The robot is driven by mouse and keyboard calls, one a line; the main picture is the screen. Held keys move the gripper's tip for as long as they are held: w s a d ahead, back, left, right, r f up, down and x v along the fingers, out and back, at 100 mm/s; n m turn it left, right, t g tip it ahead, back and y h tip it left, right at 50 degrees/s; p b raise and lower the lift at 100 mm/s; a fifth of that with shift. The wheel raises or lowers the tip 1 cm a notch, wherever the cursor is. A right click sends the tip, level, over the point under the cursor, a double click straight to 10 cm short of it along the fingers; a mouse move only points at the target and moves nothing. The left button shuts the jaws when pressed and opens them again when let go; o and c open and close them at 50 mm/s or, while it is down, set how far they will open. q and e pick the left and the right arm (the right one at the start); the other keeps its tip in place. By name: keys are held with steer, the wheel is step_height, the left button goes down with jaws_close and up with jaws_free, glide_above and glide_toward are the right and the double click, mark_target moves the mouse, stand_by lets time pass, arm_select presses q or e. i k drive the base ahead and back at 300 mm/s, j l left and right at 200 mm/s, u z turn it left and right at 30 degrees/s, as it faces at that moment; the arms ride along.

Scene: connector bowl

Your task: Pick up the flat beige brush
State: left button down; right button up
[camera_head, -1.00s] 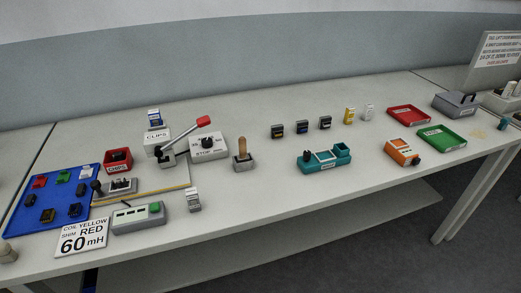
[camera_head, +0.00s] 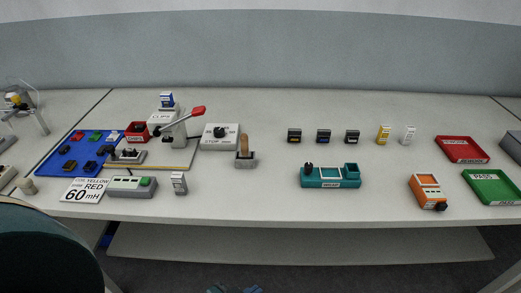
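A tan, wooden-looking handle (camera_head: 244,144) stands upright in a small grey block (camera_head: 245,160), near the middle of the white table (camera_head: 270,205). It is the likeliest match for the flat beige brush, but its lower end is hidden in the block and I cannot see bristles.
Left of the handle are a white box with a black knob (camera_head: 220,137), a red-handled lever press (camera_head: 180,122) and a blue tray (camera_head: 62,155). Right are a teal holder (camera_head: 330,177), an orange device (camera_head: 427,190), and red (camera_head: 463,149) and green (camera_head: 492,187) trays. Table is clear around the handle's right.

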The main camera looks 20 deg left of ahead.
mark_target(244, 154)
steer(key=l+u, duration=0.15)
steer(key=u, duration=0.25)
steer(key=l+u, duration=0.2)
steer(key=u, duration=0.2)
steer(key=l+u, duration=0.15)
steer(key=u, duration=0.2)
steer(key=i+l, duration=0.05)
